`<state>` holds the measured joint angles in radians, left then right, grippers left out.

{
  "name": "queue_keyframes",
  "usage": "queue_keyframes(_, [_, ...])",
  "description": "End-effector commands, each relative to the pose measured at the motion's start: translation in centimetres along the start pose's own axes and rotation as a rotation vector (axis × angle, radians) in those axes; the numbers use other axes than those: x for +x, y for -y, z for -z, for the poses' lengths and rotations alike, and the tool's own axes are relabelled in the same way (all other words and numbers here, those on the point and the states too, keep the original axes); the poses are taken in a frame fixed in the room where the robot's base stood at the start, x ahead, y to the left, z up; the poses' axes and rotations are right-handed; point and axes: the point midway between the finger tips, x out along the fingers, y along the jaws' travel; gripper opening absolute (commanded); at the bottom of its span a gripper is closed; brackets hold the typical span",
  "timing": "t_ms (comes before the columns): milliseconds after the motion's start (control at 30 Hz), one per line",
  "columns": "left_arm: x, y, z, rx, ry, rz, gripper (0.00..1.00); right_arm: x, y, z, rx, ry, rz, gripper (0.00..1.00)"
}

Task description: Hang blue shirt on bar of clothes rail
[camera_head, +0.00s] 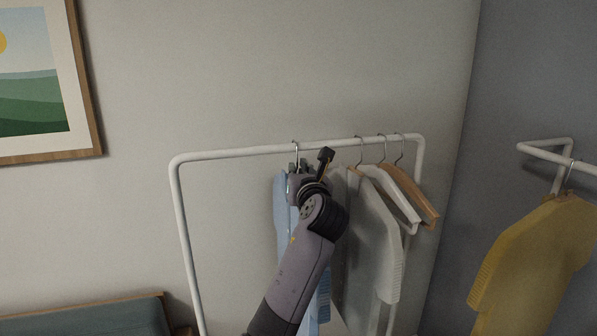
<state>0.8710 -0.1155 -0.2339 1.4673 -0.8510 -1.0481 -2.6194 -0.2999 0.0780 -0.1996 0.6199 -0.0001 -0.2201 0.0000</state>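The light blue shirt (282,215) is upright below the bar (235,154) of the white clothes rail, left of the other hanging clothes. A thin metal hanger hook (295,149) above the shirt reaches up to the bar and appears to loop over it. My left gripper (312,162) is just below the bar, at the top of the shirt, with its fingers spread apart. My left arm hides much of the shirt and most of its hanger. I cannot tell whether a finger touches the hanger. My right gripper is out of view.
A grey-white shirt (373,235), a white hanger (402,208) and a wooden hanger (420,202) hang right of my gripper. A yellow shirt (530,265) hangs on another rail (545,152) at the right. The bar's left part is free.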

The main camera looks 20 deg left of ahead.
Motion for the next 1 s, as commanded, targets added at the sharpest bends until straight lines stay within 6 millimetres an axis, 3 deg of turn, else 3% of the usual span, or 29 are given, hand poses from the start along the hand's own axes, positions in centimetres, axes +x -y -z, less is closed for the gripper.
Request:
queue_keyframes(200, [0.0,0.0,0.1,0.000,-0.002,0.000,0.28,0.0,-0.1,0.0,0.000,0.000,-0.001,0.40])
queue_keyframes(567, [-0.3,0.1,0.3,0.001,-0.005,0.000,0.28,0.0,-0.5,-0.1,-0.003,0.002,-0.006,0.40])
queue_keyframes(767, [-3.1,0.1,0.2,-0.001,-0.003,0.002,0.28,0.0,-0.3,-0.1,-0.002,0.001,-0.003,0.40])
queue_keyframes(1000, [-8.3,0.1,0.2,0.000,-0.003,0.002,0.28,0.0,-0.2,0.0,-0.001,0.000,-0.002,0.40])
